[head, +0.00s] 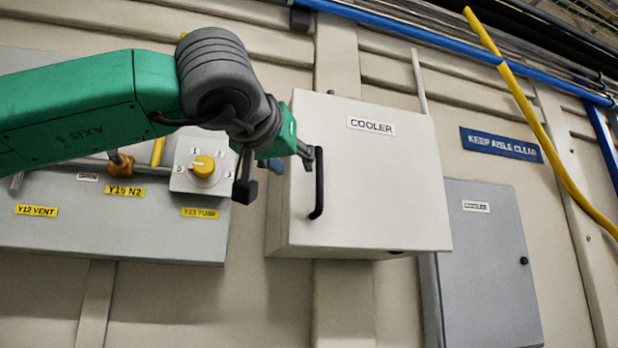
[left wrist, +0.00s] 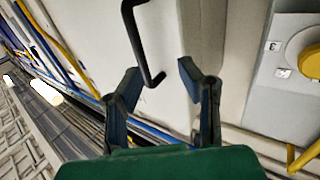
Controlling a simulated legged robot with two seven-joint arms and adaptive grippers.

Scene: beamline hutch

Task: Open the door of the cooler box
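The cooler box (head: 375,190) is a cream wall cabinet labelled COOLER in the head view. Its door is closed. A black upright bar handle (head: 318,183) is on the door's left side. The handle also shows in the left wrist view (left wrist: 139,45), beyond the fingertips and closer to the left-hand finger. My left gripper (head: 277,172) is just left of the handle, with one finger close to it. In the left wrist view (left wrist: 160,72) its fingers are apart with nothing between them. I cannot tell whether a finger touches the handle. My right gripper is not in view.
A grey panel (head: 120,225) with yellow labels and a yellow knob (head: 204,166) is left of the cooler box. A grey cabinet (head: 485,265) stands lower right, under a blue KEEP AISLE CLEAR sign (head: 501,144). Pipes run along the wall above.

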